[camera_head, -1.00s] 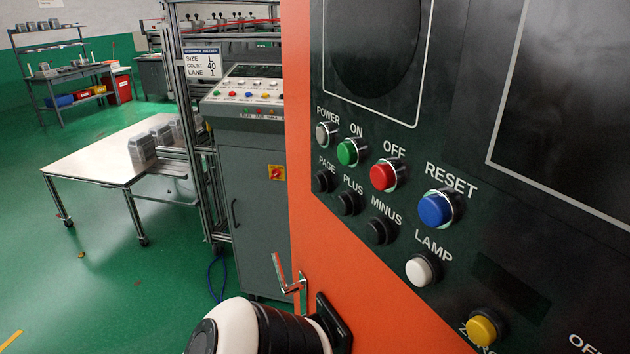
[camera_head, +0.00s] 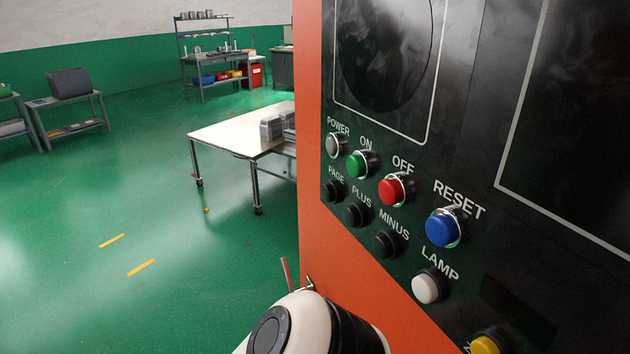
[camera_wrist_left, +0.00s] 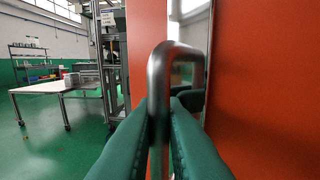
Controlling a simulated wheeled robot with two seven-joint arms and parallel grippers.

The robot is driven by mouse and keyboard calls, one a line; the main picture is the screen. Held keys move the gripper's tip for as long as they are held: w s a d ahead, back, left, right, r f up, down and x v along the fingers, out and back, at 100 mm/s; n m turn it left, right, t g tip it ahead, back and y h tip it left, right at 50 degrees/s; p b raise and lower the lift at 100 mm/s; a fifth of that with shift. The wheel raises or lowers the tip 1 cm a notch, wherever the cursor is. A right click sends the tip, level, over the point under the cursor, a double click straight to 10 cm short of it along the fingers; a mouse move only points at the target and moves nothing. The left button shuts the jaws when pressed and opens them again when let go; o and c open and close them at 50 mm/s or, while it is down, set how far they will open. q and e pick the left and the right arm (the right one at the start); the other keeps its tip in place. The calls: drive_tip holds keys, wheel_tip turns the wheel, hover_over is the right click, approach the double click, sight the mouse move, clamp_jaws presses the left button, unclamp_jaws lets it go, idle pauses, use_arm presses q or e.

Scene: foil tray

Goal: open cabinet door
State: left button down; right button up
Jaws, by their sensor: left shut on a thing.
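The orange cabinet front (camera_head: 318,215) with its black button panel fills the right side of the head view. In the left wrist view, a metal bar handle (camera_wrist_left: 158,75) runs between the two green fingers of my left gripper (camera_wrist_left: 166,118), which is shut on it. An orange surface (camera_wrist_left: 265,85) stands to the right of the handle and an orange strip (camera_wrist_left: 148,45) behind it, with a gap between them showing the room. In the head view my left arm hides the gripper's fingers; a thin red and metal piece shows beside it. My right gripper is in neither view.
A white-topped table (camera_head: 235,132) stands left of the cabinet, with grey parts on it. A shelf bench (camera_head: 210,65) with coloured bins is at the back, and another bench (camera_head: 68,105) is at far left. Green floor (camera_head: 100,205) on the left is clear.

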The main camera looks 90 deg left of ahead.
use_arm(q)
drive_tip(key=shift+s, duration=0.1)
idle(0.3)
drive_tip(key=c, duration=1.6)
unclamp_jaws()
drive_tip(key=shift+o, duration=0.2)
